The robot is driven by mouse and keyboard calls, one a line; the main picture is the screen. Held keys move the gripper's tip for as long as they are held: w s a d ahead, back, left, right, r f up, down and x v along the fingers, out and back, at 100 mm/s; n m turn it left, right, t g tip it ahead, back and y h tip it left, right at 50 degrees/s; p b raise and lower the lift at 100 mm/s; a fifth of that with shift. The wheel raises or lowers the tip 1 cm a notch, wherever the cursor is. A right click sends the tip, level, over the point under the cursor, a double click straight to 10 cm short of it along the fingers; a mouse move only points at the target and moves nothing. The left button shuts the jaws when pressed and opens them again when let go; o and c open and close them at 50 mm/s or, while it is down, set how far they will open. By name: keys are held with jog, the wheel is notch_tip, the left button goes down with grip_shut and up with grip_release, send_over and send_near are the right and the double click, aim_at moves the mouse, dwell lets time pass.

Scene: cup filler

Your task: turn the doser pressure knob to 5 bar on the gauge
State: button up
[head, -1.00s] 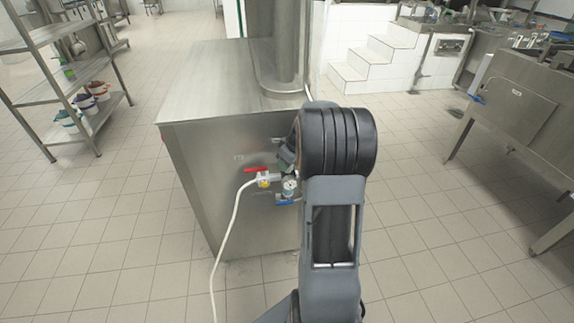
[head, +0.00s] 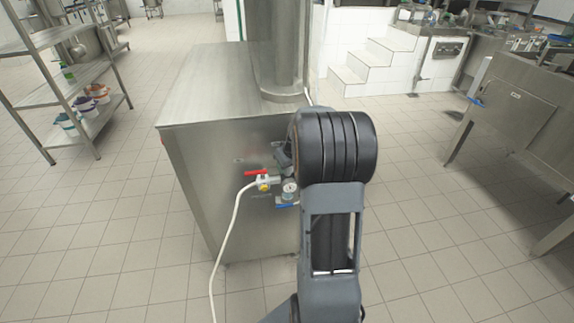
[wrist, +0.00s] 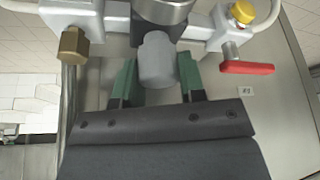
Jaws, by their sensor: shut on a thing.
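The grey pressure knob (wrist: 157,60) sits below a round metal body at the top middle of the wrist view. My gripper (wrist: 157,80) has its green fingers on both sides of the knob and is shut on it. In the head view, the small round gauge (head: 290,187) is on the front of the steel cabinet, just left of my arm. Its reading is too small to tell. My gripper (head: 283,157) is partly hidden behind my arm there, and the knob cannot be made out.
A red lever (head: 257,172) with a white hose (head: 234,225) is left of the gauge, and a blue lever (head: 287,205) is below it. The wrist view shows a brass fitting (wrist: 73,43) and a yellow cap (wrist: 241,11) beside the fingers. Tiled floor surrounds the steel cabinet (head: 205,90).

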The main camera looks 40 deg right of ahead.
jog(key=o, duration=0.9)
jog(key=shift+r, duration=0.1)
jog(key=p+v, duration=0.2)
jog(key=v, duration=1.1)
jog(key=shift+s+r, duration=0.15)
jog(key=shift+r, duration=0.15)
